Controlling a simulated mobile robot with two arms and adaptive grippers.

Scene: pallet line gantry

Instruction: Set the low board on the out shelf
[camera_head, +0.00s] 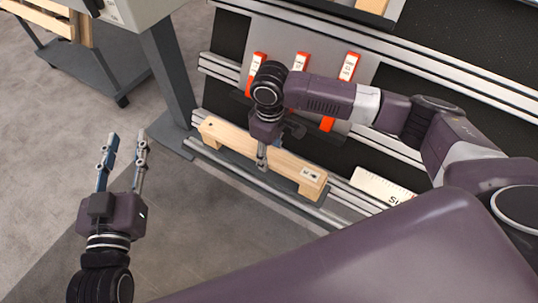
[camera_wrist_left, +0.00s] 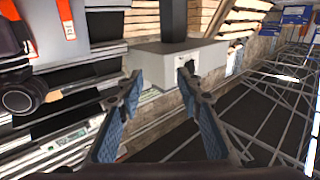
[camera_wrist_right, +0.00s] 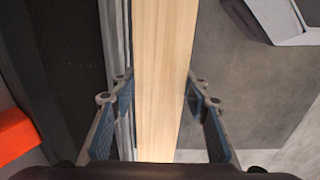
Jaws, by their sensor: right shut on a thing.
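The low board (camera_head: 230,137) is a pale wooden beam with a small label near its right end. It lies lengthwise along the low rail of the gantry in the head view. My right gripper (camera_head: 262,160) reaches down over its middle and is shut on it. In the right wrist view the board (camera_wrist_right: 165,60) runs between the two fingers. My left gripper (camera_head: 126,145) is open and empty over the grey floor, well left of the board. I cannot tell which surface is the out shelf.
Several orange-and-white tags (camera_head: 348,66) are fixed to a grey panel behind my right arm. A white lettered plate (camera_head: 378,188) is right of the board. A grey post (camera_head: 167,75) stands left of it. A cart with wooden slats (camera_head: 50,18) is at the upper left. Floor in front is clear.

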